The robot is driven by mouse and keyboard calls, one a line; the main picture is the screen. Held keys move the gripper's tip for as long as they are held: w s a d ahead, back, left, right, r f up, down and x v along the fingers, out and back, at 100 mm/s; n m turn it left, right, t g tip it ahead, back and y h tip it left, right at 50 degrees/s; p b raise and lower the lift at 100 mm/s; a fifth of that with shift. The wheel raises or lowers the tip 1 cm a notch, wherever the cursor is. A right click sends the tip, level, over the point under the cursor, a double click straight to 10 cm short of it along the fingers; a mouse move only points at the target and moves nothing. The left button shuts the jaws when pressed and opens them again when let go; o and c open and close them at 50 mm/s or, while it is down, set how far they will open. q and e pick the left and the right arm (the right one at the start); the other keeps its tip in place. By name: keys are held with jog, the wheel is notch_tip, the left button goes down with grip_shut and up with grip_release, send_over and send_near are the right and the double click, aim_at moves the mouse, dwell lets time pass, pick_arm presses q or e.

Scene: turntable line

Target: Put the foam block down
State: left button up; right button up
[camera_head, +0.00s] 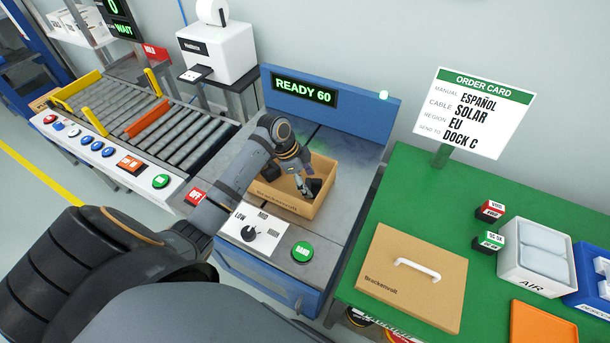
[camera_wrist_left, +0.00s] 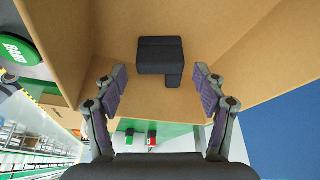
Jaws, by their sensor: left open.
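The black foam block (camera_wrist_left: 160,55) lies inside an open cardboard box, at its bottom as far as I can tell, and shows between and beyond my fingers in the left wrist view. My left gripper (camera_wrist_left: 162,95) is open, with its fingers apart on either side and not touching the block. In the head view my left gripper (camera_head: 306,186) reaches down into the cardboard box (camera_head: 270,200), and a dark shape by the fingertips looks like the block, partly hidden by them. The box stands on the blue machine (camera_head: 348,150) with the READY 60 display. My right gripper is not in view.
The box walls stand close around my left gripper. A cardboard lid (camera_head: 412,275) with a white handle lies on the green table (camera_head: 490,215) at the right. A white AIR bin (camera_head: 540,278) and an orange tray (camera_head: 543,328) are further right. A roller conveyor (camera_head: 150,120) is at the left.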

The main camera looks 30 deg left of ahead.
pick_arm(q)
jog(key=v, duration=1.3)
jog(key=shift+d, duration=0.15)
jog(key=shift+w, duration=0.1)
